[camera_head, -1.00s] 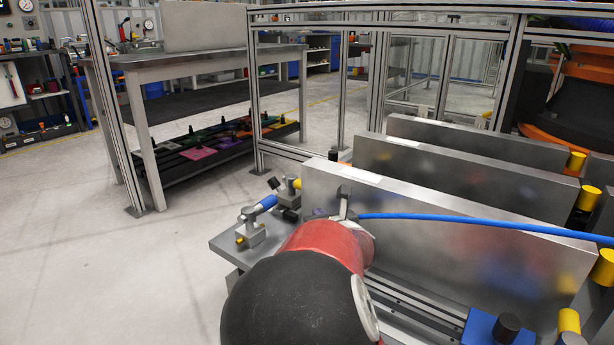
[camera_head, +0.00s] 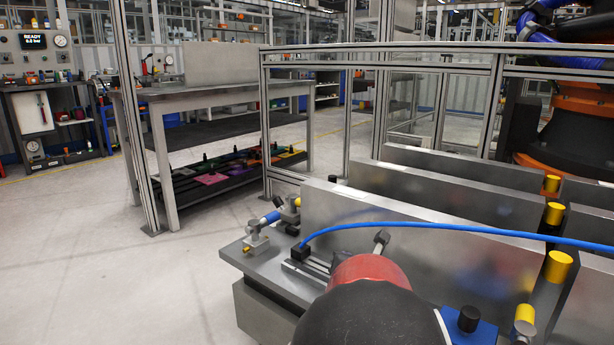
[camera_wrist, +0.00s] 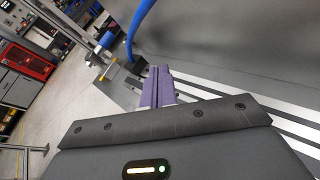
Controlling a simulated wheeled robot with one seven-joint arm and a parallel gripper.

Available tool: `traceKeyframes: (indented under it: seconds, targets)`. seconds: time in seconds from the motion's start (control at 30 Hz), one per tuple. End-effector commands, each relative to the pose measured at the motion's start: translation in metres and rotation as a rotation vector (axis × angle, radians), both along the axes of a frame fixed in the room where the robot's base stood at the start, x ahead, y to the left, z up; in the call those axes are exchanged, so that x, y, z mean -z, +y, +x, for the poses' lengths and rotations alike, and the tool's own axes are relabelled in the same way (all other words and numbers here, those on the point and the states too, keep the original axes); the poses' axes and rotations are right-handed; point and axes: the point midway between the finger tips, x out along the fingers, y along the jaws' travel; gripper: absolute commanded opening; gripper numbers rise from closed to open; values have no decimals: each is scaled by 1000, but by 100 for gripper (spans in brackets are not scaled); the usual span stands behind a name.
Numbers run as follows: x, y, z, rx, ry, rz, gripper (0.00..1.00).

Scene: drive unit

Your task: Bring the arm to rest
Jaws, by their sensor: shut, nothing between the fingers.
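My arm shows in the camera_head view as a black and red rounded link at the bottom, in front of the nearest upright metal plate (camera_head: 400,235). My gripper (camera_wrist: 160,72) shows in the wrist view as two purple fingers, closed together with nothing between them. They point toward the metal bench top (camera_head: 262,262) near the base of the plate; whether they touch anything I cannot tell. In the camera_head view the fingers are hidden behind my arm.
A blue hose (camera_head: 430,227) crosses in front of the plate to a small black block (camera_head: 300,253). Blue-handled clamps (camera_head: 257,238) stand at the bench's left end. Yellow-capped posts (camera_head: 558,268) are at right. Floor at left is clear, up to a worktable (camera_head: 222,91).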

Motion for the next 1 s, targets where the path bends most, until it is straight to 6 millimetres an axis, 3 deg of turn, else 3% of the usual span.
traceKeyframes:
  seconds: [0.27,0.47,0.6,0.8,1.0]
  targets:
    - [-2,-49,-25,290,160,427,0]
    - [-17,-81,-71,610,308,901,0]
    - [-46,-93,-131,925,421,1341,0]
    - [-93,-86,-235,1383,490,1849,0]
    - [-115,-67,-318,1759,408,2126,0]
